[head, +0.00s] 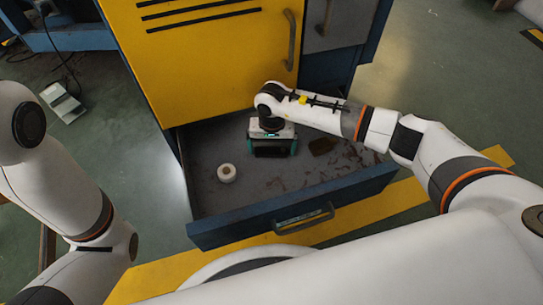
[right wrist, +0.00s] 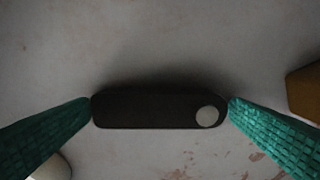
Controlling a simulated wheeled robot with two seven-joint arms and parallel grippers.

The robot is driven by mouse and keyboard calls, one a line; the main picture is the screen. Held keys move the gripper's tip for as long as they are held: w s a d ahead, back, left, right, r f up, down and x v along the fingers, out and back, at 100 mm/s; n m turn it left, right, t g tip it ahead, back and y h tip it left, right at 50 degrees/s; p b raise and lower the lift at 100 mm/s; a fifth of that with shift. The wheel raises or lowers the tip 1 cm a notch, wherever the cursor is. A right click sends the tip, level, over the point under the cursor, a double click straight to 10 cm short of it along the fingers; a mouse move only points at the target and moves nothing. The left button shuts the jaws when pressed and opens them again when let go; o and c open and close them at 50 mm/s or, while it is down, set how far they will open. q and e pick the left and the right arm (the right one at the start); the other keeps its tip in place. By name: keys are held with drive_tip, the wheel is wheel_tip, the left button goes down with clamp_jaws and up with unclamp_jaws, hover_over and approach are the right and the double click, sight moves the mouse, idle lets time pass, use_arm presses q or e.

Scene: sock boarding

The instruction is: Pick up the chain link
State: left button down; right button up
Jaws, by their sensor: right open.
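The chain link is a dark, flat bar with rounded ends and a pale round spot near its right end, seen in the right wrist view (right wrist: 155,108). It lies on the floor of the open drawer (head: 290,214). My right gripper (head: 271,150) points down into the drawer. Its green fingers (right wrist: 160,110) are open, one at each end of the link; I cannot tell whether they touch it. In the head view the gripper largely hides the link. My left arm shows at the left, but its gripper is out of view.
A white roll (head: 226,173) lies in the drawer left of my right gripper, and a small brown block (head: 321,146) lies to the right. Reddish-brown stains mark the drawer floor. The yellow cabinet front (head: 205,55) rises behind; the drawer walls enclose the space.

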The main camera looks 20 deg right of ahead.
drive_tip(key=shift+f, duration=0.2)
drive_tip(key=c, duration=0.7)
drive_tip(key=shift+c, duration=0.7)
drive_tip(key=shift+r, duration=0.15)
